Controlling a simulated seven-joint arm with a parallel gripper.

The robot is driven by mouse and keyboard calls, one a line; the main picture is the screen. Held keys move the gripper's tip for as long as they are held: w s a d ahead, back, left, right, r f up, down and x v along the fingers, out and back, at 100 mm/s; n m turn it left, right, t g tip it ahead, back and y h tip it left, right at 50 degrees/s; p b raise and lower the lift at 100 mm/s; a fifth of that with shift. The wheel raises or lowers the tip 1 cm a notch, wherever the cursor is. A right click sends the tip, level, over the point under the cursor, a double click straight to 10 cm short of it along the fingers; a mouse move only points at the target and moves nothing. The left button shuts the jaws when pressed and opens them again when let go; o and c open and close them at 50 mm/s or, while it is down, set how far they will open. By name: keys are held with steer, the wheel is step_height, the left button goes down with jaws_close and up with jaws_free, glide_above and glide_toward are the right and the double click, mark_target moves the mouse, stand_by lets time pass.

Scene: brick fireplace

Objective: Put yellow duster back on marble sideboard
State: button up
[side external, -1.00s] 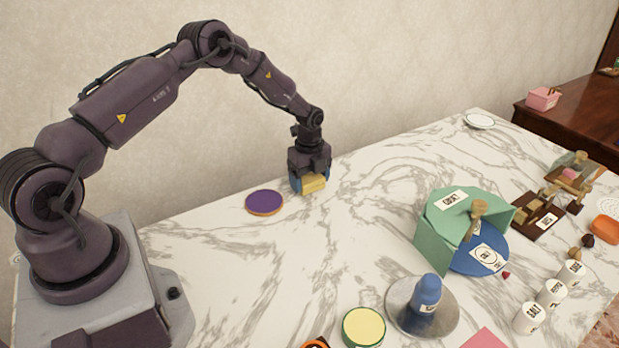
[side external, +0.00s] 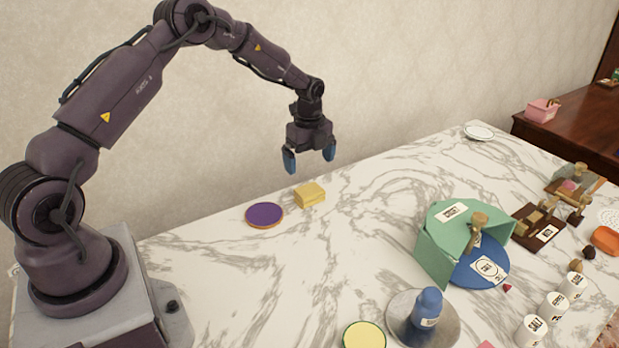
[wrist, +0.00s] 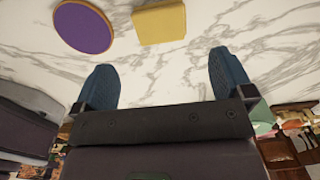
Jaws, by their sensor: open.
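The yellow duster (side external: 310,195), a small folded block, lies on the marble sideboard (side external: 350,225) near its back edge, just right of a purple disc. It also shows at the top of the wrist view (wrist: 159,22). My gripper (side external: 310,160) is open and empty, raised above the duster and apart from it. In the wrist view the two blue fingertips (wrist: 165,75) are spread wide with only bare marble between them.
A purple round disc (side external: 264,215) lies left of the duster. A green angled stand (side external: 435,250), a blue bottle (side external: 428,307) on a metal plate and several white jars (side external: 532,330) stand to the right and front. The back middle of the marble is clear.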

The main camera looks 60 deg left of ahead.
steer(key=s+d+r+n+t+y, duration=0.1)
steer(key=s+d+r+n, duration=0.3)
steer(key=r, duration=0.6)
steer(key=s+d+r+n+t, duration=0.1)
steer(key=s+d+r+n, duration=0.3)
steer(key=r, duration=0.6)
steer(key=s+d+r+n+t, duration=0.1)
steer(key=s+d+n, duration=0.2)
steer(key=s, duration=0.3)
steer(key=s+d+r+n+t, duration=0.1)
steer(key=s+d+r+n, duration=0.1)
steer(key=s, duration=0.5)
steer(key=s+d+r+n+t+h, duration=0.1)
steer(key=s+d+r+n, duration=0.1)
steer(key=s+d+n, duration=0.2)
steer(key=s+n, duration=0.1)
steer(key=s, duration=0.2)
steer(key=shift+s+t, duration=0.2)
steer(key=shift+t, duration=0.1)
